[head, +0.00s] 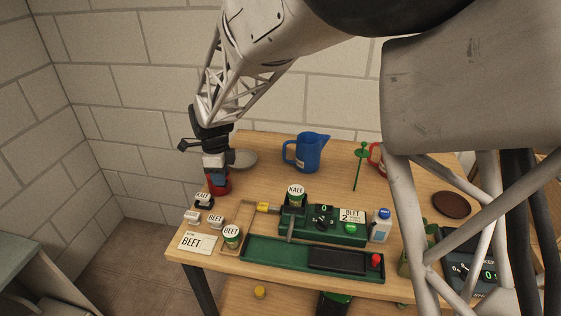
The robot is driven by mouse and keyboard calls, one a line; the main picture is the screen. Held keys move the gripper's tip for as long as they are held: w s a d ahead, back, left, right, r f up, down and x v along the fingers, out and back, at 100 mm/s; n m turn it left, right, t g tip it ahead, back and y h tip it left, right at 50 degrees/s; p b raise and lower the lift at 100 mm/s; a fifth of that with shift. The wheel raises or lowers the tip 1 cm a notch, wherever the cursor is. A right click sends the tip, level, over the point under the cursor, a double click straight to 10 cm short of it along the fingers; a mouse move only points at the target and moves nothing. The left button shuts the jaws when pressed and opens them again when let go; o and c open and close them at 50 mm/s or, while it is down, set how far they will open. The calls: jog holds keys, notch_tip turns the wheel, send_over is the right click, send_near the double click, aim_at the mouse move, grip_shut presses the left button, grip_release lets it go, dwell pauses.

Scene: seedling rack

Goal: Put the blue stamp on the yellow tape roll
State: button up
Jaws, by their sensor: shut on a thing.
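My gripper (213,165) is over the table's back left corner, pointing down. Its fingers are small and partly hidden, but it is shut on a small dark-bluish thing that looks like the blue stamp (214,173). A red object (218,187) is directly below; I cannot tell whether the two touch. A round yellow thing that looks like the yellow tape roll (260,292) lies low, below the table top's front edge.
The wooden table (285,150) holds a blue jug (306,152), a grey plate (241,158), labelled pots, a green tray (276,252) and a green device (322,229). My arm hides part of the right side.

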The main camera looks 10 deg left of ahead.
notch_tip(320, 180, up, 18)
jog(key=w+d+m, duration=0.2)
jog(key=w+d, duration=0.4)
jog(key=d, duration=0.5)
jog(key=w+d+m, duration=0.3)
jog(key=w+d, duration=0.2)
jog(key=d, duration=0.7)
jog(key=w+d+m, duration=0.2)
jog(key=w+d, duration=0.4)
jog(key=d, duration=0.5)
jog(key=s+d+m, duration=0.2)
jog(key=d+m, duration=0.5)
jog(key=d, duration=2.8)
notch_tip(320, 180, down, 20)
jog(key=shift+s+n, duration=0.15)
jog(key=shift+n, duration=0.15)
jog(key=shift+d+r, duration=0.1)
